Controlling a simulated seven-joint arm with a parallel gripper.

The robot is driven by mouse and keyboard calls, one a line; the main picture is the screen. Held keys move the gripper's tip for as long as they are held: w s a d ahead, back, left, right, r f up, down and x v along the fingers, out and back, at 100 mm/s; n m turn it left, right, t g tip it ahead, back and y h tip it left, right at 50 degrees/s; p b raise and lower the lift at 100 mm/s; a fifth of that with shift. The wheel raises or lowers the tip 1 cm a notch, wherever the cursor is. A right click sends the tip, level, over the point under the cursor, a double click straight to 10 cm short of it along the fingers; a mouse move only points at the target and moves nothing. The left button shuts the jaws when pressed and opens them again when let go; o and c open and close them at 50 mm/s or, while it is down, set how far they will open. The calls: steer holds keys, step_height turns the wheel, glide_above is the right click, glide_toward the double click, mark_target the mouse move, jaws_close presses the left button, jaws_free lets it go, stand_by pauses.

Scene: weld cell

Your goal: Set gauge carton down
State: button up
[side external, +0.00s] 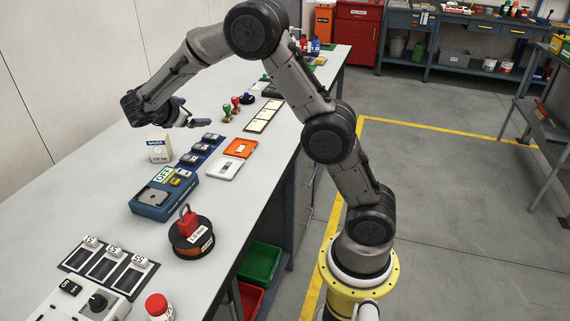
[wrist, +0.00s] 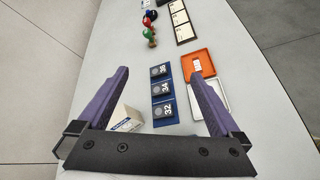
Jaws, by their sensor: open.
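The gauge carton (side external: 159,149), a small whitish box with a dark "GAUGE" label, stands upright on the grey bench top, left of the blue numbered strip. In the wrist view the carton (wrist: 127,118) shows beside the left finger, partly hidden behind the gripper's palm bar. My gripper (side external: 203,122) is above the bench, up and to the right of the carton in the side view. In the wrist view its two purple fingers (wrist: 162,80) are spread wide with nothing held between them.
A blue strip with numbered blocks (wrist: 162,92) lies right of the carton. Orange and white trays (side external: 239,148) lie beyond it. A blue "OFF" device (side external: 163,195) and a red-tagged lockout reel (side external: 190,238) stand nearer. Stamps (wrist: 149,30) stand farther along. Bare bench (side external: 95,190) lies left.

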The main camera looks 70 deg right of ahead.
steer(key=s+a+r+m+y, duration=0.2)
steer(key=s+a+m+y, duration=0.15)
steer(key=s, duration=0.55)
steer(key=s+a+r+m+y, duration=0.2)
steer(key=s+a+m+y, duration=0.15)
steer(key=s, duration=0.55)
steer(key=s+a+f+m+t+y, duration=0.2)
steer(key=s+a+m+y, duration=0.3)
steer(key=s+a, duration=0.5)
steer(key=s+m+t, duration=0.1)
steer(key=s, duration=0.2)
steer(key=shift+s+t, duration=0.15)
steer(key=shift+t, duration=0.25)
